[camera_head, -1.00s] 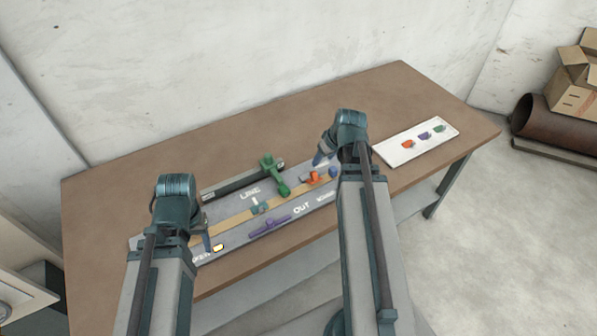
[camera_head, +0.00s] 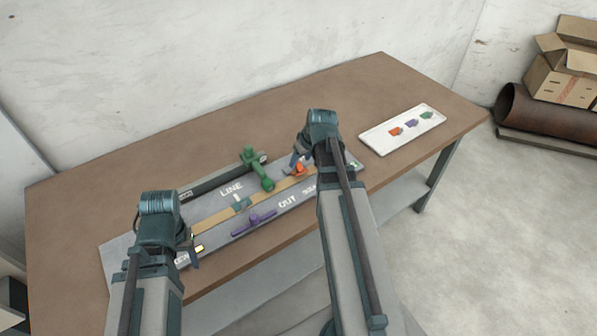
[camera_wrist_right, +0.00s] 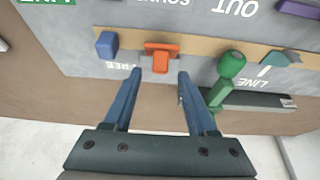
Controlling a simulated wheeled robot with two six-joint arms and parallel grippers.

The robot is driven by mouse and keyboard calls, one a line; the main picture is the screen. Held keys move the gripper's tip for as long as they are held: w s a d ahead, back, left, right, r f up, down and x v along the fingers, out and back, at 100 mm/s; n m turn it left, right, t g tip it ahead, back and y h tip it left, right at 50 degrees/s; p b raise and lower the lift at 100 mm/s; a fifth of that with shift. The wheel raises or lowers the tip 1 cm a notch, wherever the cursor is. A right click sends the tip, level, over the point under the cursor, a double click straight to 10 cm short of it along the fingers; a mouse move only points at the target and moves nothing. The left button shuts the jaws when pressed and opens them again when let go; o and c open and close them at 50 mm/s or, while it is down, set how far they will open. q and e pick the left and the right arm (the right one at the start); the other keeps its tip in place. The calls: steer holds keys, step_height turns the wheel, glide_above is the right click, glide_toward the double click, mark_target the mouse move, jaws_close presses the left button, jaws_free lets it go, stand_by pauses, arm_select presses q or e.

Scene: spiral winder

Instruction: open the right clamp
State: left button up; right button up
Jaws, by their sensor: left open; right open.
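An orange clamp-like piece (camera_head: 299,170) sits on the tan strip at the right part of the grey board (camera_head: 215,215). I cannot tell for certain that it is the right clamp. In the right wrist view the orange piece (camera_wrist_right: 160,58) lies just beyond and between the tips of my right gripper (camera_wrist_right: 160,78). This gripper is open and empty, and it also shows in the head view (camera_head: 296,160). A blue block (camera_wrist_right: 106,44) stands beside the orange piece. My left gripper (camera_head: 194,252) is open at the board's left end, near a small yellow piece.
A green lever (camera_wrist_right: 231,66) stands close to my right gripper's finger. A teal piece (camera_head: 241,204) and a purple handle (camera_head: 254,222) are further left on the board. A white tray (camera_head: 375,145) with small coloured pieces lies at the right. The back of the table is clear.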

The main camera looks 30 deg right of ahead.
mark_target(298, 163)
arm_select(q)
step_height(298, 163, down, 4)
steer(key=shift+r+b, duration=0.15)
steer(key=shift+b, duration=1.1)
arm_select(e)
steer(key=x, duration=0.4)
arm_select(q)
steer(key=shift+r, duration=0.1)
arm_select(e)
steer(key=shift+r, duration=0.1)
jaws_close()
